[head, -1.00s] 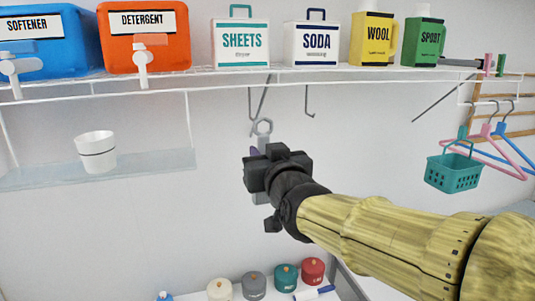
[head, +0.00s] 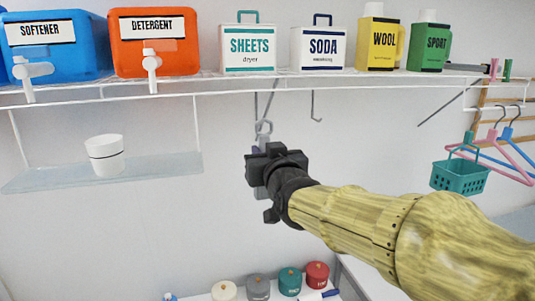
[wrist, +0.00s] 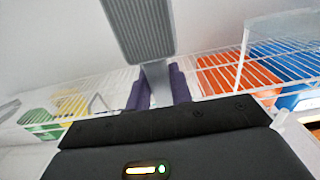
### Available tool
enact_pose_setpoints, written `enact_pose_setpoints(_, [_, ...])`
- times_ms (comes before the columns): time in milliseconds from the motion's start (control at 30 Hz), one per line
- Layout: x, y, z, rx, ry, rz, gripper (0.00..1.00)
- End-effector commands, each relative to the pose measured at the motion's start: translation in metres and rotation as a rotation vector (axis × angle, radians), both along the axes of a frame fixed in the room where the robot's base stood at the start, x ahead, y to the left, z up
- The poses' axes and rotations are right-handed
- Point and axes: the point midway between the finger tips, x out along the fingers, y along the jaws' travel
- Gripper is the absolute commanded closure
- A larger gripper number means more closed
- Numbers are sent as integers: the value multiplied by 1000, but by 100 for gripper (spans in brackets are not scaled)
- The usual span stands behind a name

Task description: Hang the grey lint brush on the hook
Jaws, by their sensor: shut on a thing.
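The grey lint brush (wrist: 140,30) is held upright in my gripper (head: 264,150). In the head view its ringed top end (head: 263,138) sticks up above the jaws, and a bit of grey shows below them. In the wrist view its wide ribbed head fills the top, and the purple finger pads (wrist: 180,85) close on its narrow handle. A thin grey hook (head: 255,105) hangs under the wire shelf, just above the ring. A second hook (head: 316,112) hangs to its right. I cannot tell whether ring and hook touch.
The wire shelf (head: 225,92) above carries jugs and boxes. A glass shelf (head: 150,175) with a white cup (head: 104,155) is at left. A teal basket (head: 460,178) and hangers (head: 512,150) hang at right. Several lidded jars (head: 290,280) stand below.

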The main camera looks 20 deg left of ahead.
Motion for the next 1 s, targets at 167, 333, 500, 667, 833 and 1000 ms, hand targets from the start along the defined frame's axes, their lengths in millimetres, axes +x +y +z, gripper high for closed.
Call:
enact_pose_setpoints(167, [8,4,0,-2,-1,-1,100])
enact_pose_setpoints(333, [15,8,-1,-1,-1,-2,100])
enact_pose_setpoints(500, [23,11,-1,-2,0,-3,100])
enact_pose_setpoints(667, [29,15,-2,-1,-1,-4,100])
enact_pose_setpoints(833, [35,19,-8,0,-1,-4,100])
enact_pose_setpoints(1000, [41,22,-13,-1,-1,-4,100])
